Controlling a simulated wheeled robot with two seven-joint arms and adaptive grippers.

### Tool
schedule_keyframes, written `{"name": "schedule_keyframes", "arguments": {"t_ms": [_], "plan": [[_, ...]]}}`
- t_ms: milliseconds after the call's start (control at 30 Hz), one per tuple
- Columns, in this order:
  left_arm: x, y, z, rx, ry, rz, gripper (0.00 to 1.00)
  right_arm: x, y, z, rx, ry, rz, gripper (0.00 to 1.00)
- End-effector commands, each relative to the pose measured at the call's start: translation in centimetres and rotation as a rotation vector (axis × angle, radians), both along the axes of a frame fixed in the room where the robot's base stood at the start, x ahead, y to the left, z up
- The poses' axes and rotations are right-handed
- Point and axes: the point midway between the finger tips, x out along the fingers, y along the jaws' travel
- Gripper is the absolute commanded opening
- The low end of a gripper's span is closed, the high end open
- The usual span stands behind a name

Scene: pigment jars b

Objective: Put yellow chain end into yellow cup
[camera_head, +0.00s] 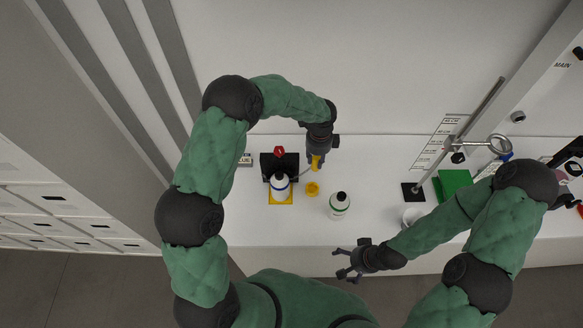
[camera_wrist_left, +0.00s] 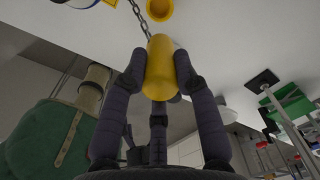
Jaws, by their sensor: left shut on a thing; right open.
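The yellow chain end (camera_head: 316,163) is held in my left gripper (camera_head: 317,156), above the back of the table. In the left wrist view the yellow chain end (camera_wrist_left: 160,68) is a smooth rounded piece between the two fingers of my left gripper (camera_wrist_left: 160,82), with a grey chain (camera_wrist_left: 140,18) running off it to the top edge. The yellow cup (camera_head: 312,189) stands on the table just below and slightly left of the held end. It also shows in the left wrist view (camera_wrist_left: 160,9), cut by the top edge. My right gripper (camera_head: 352,262) is open and empty near the table's front edge.
A white bottle (camera_head: 280,186) stands on a yellow base (camera_head: 281,200) before a black holder (camera_head: 268,167) with a red part (camera_head: 279,151). Another white bottle (camera_head: 340,206) stands right of the cup. A ring stand (camera_head: 413,192) and green block (camera_head: 454,184) are further right.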

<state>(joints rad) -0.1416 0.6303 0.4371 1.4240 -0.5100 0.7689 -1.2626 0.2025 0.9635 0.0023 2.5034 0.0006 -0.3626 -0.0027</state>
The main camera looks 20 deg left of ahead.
Motion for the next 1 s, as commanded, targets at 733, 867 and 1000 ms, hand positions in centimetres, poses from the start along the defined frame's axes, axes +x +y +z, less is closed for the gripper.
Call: {"name": "schedule_keyframes", "arguments": {"t_ms": [733, 867, 1000], "plan": [[0.0, 0.0, -7.9, 0.0, -0.002, -0.035, 0.0, 0.0, 0.0, -6.1, 0.0, 0.0, 0.0, 0.96], [0.0, 0.0, -7.9, 0.0, -0.002, -0.034, 0.0, 0.0, 0.0, -6.1, 0.0, 0.0, 0.0, 0.96], [0.0, 0.0, -8.2, -0.001, -0.002, -0.035, 0.0, 0.0, 0.0, -6.5, 0.0, 0.0, 0.0, 0.96]]}}
